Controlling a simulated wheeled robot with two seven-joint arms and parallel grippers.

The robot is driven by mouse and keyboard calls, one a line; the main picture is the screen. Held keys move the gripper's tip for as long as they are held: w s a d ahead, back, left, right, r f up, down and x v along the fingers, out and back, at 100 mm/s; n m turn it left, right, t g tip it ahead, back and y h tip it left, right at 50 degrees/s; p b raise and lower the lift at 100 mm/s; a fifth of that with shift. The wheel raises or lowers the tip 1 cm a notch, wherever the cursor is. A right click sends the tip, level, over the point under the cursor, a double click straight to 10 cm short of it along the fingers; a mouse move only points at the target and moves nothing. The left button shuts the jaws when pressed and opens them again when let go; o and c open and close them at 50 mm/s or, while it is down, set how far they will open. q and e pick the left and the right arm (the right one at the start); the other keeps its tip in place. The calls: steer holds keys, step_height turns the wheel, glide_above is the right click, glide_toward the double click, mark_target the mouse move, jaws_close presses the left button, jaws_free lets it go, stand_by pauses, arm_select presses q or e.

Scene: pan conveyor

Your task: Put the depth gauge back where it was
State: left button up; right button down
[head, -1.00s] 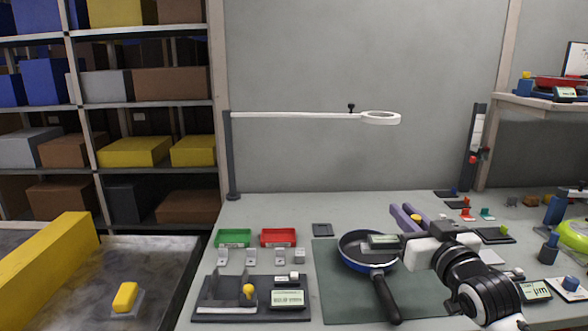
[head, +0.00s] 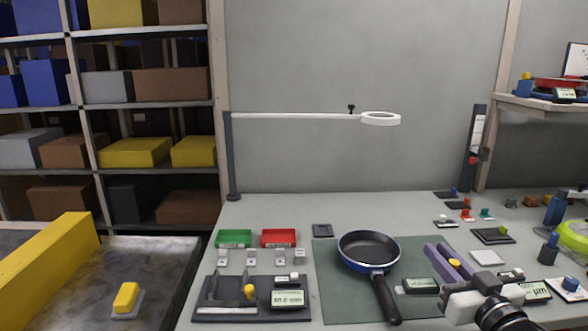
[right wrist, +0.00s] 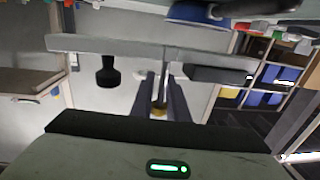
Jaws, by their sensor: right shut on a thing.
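My right gripper (head: 444,262), with long purple-grey fingers, is shut on the depth gauge. The gauge's dark box with a pale display (head: 420,286) shows left of the fingers, and a yellow knob lies between them. In the right wrist view the gauge's grey crossbar (right wrist: 110,45) spans the picture beyond the fingers (right wrist: 164,98), with a thin rod at its middle. The gauge appears over the right part of the green-grey mat (head: 330,290), right of the pan (head: 368,250); its height is unclear. My left gripper is out of view.
The pan's black handle points toward the front. A dark fixture (head: 230,312) with a display, a green bin (head: 233,238) and a red bin (head: 279,238) stand left. A small dark pad (head: 322,230) lies behind the mat. Small parts and displays crowd the right side.

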steer(key=s+a+f+n+g+y, duration=0.1)
steer(key=s+a+f+y, duration=0.2)
steer(key=s, duration=0.6)
steer(key=s+a+f+n+y, duration=0.1)
steer(key=s+a+f+n, duration=0.15)
steer(key=s+a, duration=0.45)
steer(key=s+a+f+n+g+y, duration=0.1)
steer(key=s+a+f+y, duration=0.2)
steer(key=s, duration=0.8)
steer(key=shift+w+d+r+m+t+h, duration=0.35)
steer(key=shift+w+d+m+h, duration=0.5)
steer(key=shift+h, duration=0.7)
steer(key=shift+w+d+r+m+t+h, duration=0.2)
steer(key=shift+d+m+t+h, duration=0.3)
steer(key=shift+m+h, duration=0.8)
steer(key=shift+w+d+r+m+t+h, duration=0.3)
steer(key=shift+w+d+m+h, duration=0.4)
steer(key=shift+h, duration=1.05)
steer(key=shift+s+d, duration=0.1)
steer(key=shift+s, duration=0.05)
